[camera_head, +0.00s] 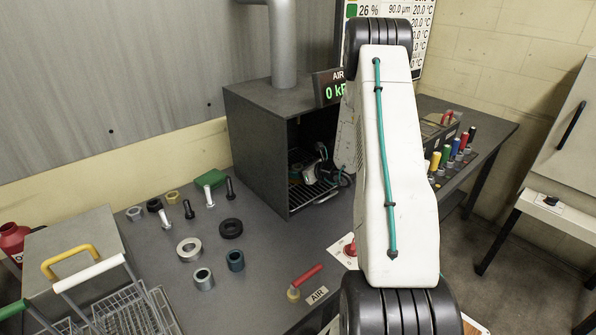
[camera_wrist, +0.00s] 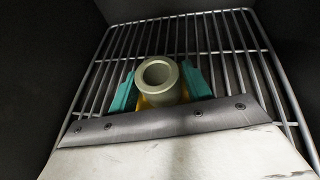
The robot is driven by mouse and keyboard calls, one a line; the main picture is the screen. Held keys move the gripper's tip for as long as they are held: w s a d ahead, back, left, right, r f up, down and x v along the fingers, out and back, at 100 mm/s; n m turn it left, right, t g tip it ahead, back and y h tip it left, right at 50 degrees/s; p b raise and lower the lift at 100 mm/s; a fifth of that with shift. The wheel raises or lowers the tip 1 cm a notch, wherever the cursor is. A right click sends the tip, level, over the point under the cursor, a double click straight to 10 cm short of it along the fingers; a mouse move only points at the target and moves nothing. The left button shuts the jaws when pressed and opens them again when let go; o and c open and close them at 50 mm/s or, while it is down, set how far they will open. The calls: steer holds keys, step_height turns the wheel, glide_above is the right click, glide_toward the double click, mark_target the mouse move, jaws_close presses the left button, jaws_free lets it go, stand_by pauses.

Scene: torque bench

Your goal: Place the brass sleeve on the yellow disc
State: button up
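A pale grey-green sleeve (camera_wrist: 158,74) with a round bore stands between the teal fingers of my gripper (camera_wrist: 160,92) in the wrist view; its colour there is not clearly brass. Something yellow (camera_wrist: 143,102) shows low beside the sleeve, partly hidden by it; I cannot tell if it is the yellow disc. The fingers flank the sleeve closely, but whether they touch it is unclear. In the head view my gripper (camera_head: 308,176) is inside the dark open-fronted cabinet (camera_head: 262,150), above a wire rack, and small.
The wire rack (camera_wrist: 228,68) fills the cabinet floor, with dark walls close on both sides. On the bench left of the cabinet are a grey ring (camera_head: 180,250), a black ring (camera_head: 231,220), two sleeves, bolts and nuts. A wire basket (camera_head: 130,310) stands at front left.

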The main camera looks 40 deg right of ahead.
steer(key=shift+o, duration=0.5)
steer(key=shift+r, duration=0.1)
steer(key=shift+s+r, duration=0.15)
steer(key=v, duration=1.1)
steer(key=shift+s, duration=0.35)
steer(key=shift+r, duration=0.1)
